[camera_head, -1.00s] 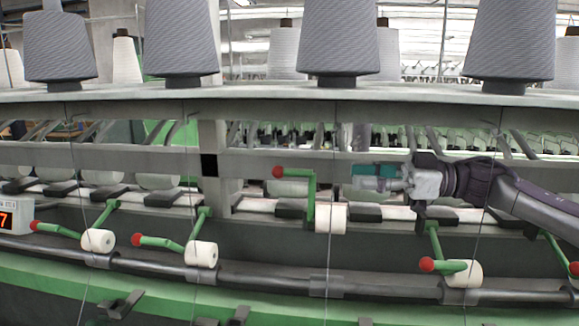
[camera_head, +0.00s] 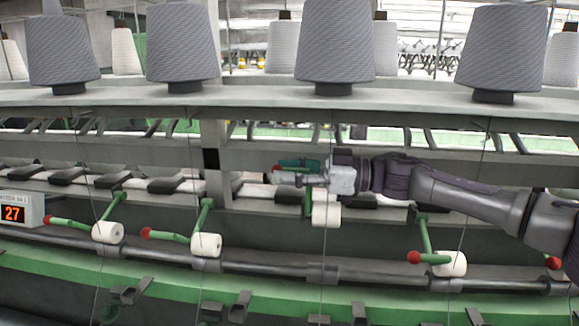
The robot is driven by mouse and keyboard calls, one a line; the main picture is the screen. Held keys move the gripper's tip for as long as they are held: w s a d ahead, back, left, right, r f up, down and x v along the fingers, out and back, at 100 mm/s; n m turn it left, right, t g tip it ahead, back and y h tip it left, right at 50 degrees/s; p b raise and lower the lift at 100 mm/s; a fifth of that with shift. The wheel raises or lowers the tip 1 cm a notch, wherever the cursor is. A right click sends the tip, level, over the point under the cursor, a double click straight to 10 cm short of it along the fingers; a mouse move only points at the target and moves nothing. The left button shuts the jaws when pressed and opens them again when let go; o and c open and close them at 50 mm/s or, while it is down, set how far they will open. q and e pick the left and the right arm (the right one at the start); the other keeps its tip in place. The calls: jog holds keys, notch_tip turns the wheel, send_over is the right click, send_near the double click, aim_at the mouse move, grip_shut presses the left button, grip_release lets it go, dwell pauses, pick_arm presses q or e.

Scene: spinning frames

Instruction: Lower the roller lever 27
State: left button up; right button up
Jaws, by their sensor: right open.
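One roller lever (camera_head: 308,203) stands raised near the middle in the head view. Its green upright shows under my right gripper (camera_head: 287,174), and its white roller (camera_head: 326,210) is at the lower end. A bit of its red ball (camera_head: 278,168) shows at the gripper's tips. My right gripper is open at the lever's top and hides most of the handle; I cannot tell whether it touches. The other levers, such as one at left (camera_head: 75,224), one beside it (camera_head: 170,236) and one at right (camera_head: 425,256), are lowered. My left gripper is not in view.
A small display (camera_head: 20,213) at the left edge reads 27. A shelf (camera_head: 250,101) with large grey yarn cones (camera_head: 335,45) runs above. A dark rod (camera_head: 270,268) and a green rail (camera_head: 270,298) run below. Thin vertical yarns cross the front.

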aim_at(308, 206)
grip_shut()
pick_arm(q)
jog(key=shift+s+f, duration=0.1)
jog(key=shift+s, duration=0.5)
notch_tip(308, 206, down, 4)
jog(key=b, duration=0.4)
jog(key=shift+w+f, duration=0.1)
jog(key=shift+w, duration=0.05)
pick_arm(e)
jog(key=s+a+f+n, duration=0.1)
jog(key=s+f+n, duration=0.4)
jog(key=f, duration=0.1)
jog(key=shift+s+n, duration=0.25)
jog(key=shift+n, duration=0.15)
jog(key=shift+f, duration=0.1)
